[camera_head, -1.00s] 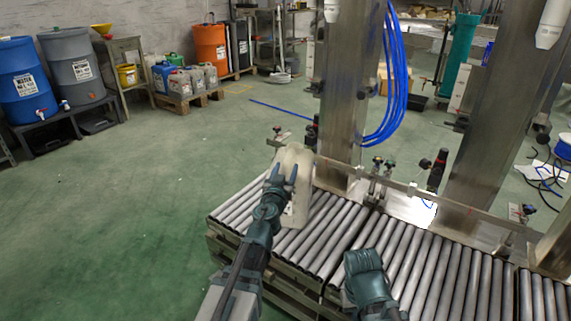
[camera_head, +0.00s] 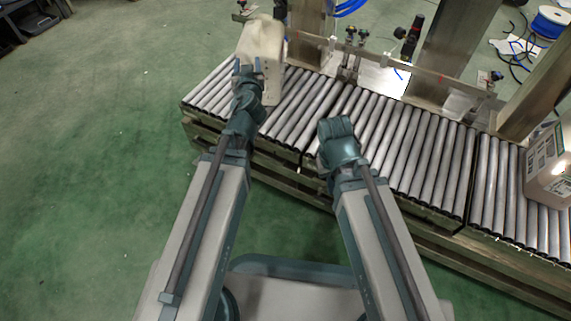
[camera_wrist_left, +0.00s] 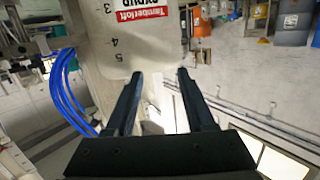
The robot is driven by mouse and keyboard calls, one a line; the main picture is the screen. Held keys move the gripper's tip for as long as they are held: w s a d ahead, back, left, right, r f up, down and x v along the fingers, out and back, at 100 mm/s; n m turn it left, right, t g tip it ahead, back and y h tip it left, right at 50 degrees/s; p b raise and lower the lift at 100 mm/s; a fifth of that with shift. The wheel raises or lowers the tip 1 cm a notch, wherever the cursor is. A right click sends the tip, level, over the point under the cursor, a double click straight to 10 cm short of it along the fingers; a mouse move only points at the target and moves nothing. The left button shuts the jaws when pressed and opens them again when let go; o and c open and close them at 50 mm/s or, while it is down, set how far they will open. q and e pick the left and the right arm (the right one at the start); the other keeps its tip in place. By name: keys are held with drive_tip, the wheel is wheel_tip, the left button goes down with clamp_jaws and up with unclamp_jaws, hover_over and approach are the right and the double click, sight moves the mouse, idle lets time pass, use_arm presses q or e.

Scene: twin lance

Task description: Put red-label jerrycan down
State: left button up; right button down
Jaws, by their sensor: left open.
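The pale jerrycan (camera_head: 262,48) stands upright on the rollers at the left end of the conveyor in the head view. In the left wrist view the same jerrycan (camera_wrist_left: 105,50) shows its red label (camera_wrist_left: 146,12) and level numbers, upside down. My left gripper (camera_head: 247,66) is in front of its near side, partly covering it. In the wrist view the gripper (camera_wrist_left: 160,78) has its two fingers apart, with nothing clearly between them. My right gripper (camera_head: 336,124) hangs over the conveyor's near edge further right; its fingers cannot be made out.
The roller conveyor (camera_head: 402,150) runs to the right, its middle rollers bare. Another jerrycan (camera_head: 548,170) with a green-edged label stands at its right end. A metal rail (camera_head: 420,72) and steel posts line the far side. Green floor is clear at left.

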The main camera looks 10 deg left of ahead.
use_arm(q)
drive_tip(key=s+d+f+m+g+h, duration=0.1)
drive_tip(key=s+d+f+m+g, duration=0.1)
drive_tip(key=s+d+f+g, duration=0.5)
drive_tip(key=s+d+f+m+g, duration=0.1)
drive_tip(key=s+d+f+g, duration=0.3)
drive_tip(key=s+f, duration=0.55)
drive_tip(key=s+d+f+m+g+h, duration=0.2)
drive_tip(key=s+d+m+g, duration=0.1)
drive_tip(key=s, duration=0.5)
drive_tip(key=shift+s+d+g, duration=0.4)
drive_tip(key=shift+d+g, duration=0.3)
drive_tip(key=shift+g, duration=0.3)
wheel_tip(320, 180, up, 48)
drive_tip(key=p, duration=4.7)
drive_tip(key=shift+f+p, duration=0.2)
drive_tip(key=shift+p, duration=0.2)
